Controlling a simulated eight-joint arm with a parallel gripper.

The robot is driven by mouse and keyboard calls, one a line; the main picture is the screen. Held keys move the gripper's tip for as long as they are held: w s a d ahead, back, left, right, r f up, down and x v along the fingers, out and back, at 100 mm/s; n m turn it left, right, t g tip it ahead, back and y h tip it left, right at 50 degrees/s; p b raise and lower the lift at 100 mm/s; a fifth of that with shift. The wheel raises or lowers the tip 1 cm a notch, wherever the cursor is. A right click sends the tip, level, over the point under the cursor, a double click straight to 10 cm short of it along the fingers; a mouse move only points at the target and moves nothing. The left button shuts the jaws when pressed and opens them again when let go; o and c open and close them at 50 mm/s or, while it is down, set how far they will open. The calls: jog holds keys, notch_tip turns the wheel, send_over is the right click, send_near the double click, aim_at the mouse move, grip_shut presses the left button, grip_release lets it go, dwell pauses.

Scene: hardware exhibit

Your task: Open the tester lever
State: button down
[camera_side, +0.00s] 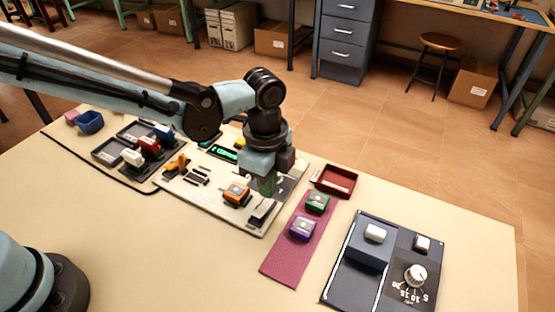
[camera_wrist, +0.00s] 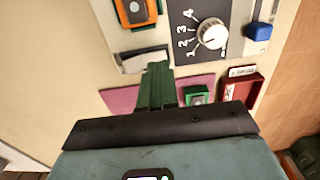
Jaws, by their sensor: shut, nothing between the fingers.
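My gripper (camera_side: 267,186) is above the right end of the white board (camera_side: 205,194), pointing down. Its green fingers are together and empty; they also show in the wrist view (camera_wrist: 158,72). No part is labelled as the tester. In the wrist view, a blue cap (camera_wrist: 258,31) on a pale strip, possibly the lever, stands right of a dark dial panel with a white knob (camera_wrist: 211,34). The fingertips appear beside a black and silver piece (camera_wrist: 143,60); I cannot tell whether they touch it. In the side view, my gripper hides part of the board.
An orange block (camera_side: 236,192) sits on the board. A maroon strip (camera_side: 284,266) with green (camera_side: 317,202) and purple (camera_side: 303,228) blocks, a red tray (camera_side: 334,181) and a dark knob panel (camera_side: 343,290) are to the right. Dark trays (camera_side: 112,152) are left. The front of the table is clear.

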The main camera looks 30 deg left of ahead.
aim_at(265, 200)
notch_tip(265, 200, up, 5)
jog(key=shift+r, duration=0.1)
dwell(0.5)
jog(key=s+a+r+n+t, duration=0.2)
jog(key=s+a+n+t, duration=0.1)
jog(key=a+n, duration=0.6)
jog(key=s+a+r+n+t, duration=0.2)
jog(key=s+a+n+t, duration=0.2)
jog(key=a+n, duration=0.5)
jog(key=a, duration=0.4)
jog(key=shift+s+a, duration=0.2)
jog(key=shift+a, duration=0.05)
